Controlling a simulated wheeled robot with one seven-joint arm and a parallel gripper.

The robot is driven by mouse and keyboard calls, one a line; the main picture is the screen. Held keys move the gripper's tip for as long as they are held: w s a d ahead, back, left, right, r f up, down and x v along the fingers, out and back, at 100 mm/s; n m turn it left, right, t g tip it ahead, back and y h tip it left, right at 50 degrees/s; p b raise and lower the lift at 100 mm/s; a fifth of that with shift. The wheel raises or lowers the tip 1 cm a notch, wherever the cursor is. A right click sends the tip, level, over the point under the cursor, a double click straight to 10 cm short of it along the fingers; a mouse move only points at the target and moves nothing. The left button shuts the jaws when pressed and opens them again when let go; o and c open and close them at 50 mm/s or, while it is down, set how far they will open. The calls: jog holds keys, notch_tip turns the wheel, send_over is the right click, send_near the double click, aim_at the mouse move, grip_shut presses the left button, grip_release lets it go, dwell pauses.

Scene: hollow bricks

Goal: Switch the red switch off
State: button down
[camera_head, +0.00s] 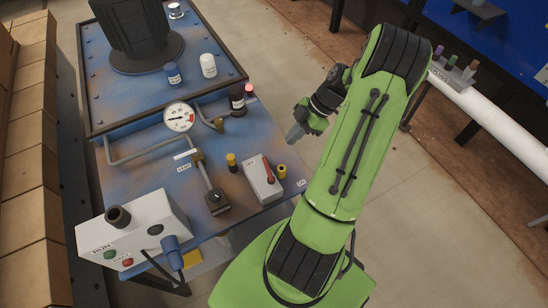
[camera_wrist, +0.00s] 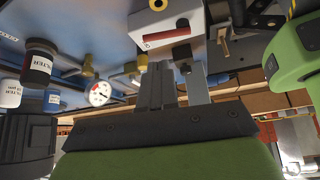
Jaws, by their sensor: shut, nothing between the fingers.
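The red switch (camera_head: 268,170) is a red lever on top of a small white box (camera_head: 256,186), on the right part of the blue bench. In the wrist view the red lever (camera_wrist: 166,34) lies along the white box (camera_wrist: 145,20), above my fingertips in the picture. Small lettering by the lever is hard to read, so I cannot tell its setting. My gripper (camera_head: 294,134) is shut and empty. It is above and to the right of the box in the head view, apart from it. My fingers (camera_wrist: 178,76) also show in the wrist view.
Yellow-topped knobs (camera_head: 232,160) (camera_head: 282,171) flank the box. A pressure gauge (camera_head: 179,117), pipes and a lever valve (camera_head: 208,180) stand to the left. A white button box (camera_head: 135,235) is at the front left. Bottles (camera_head: 208,65) stand farther back. Open floor lies right of the bench.

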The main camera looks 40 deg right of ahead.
aim_at(268, 170)
jog(key=b+x, duration=0.2)
jog(key=x, duration=0.9)
jog(key=shift+b, duration=0.3)
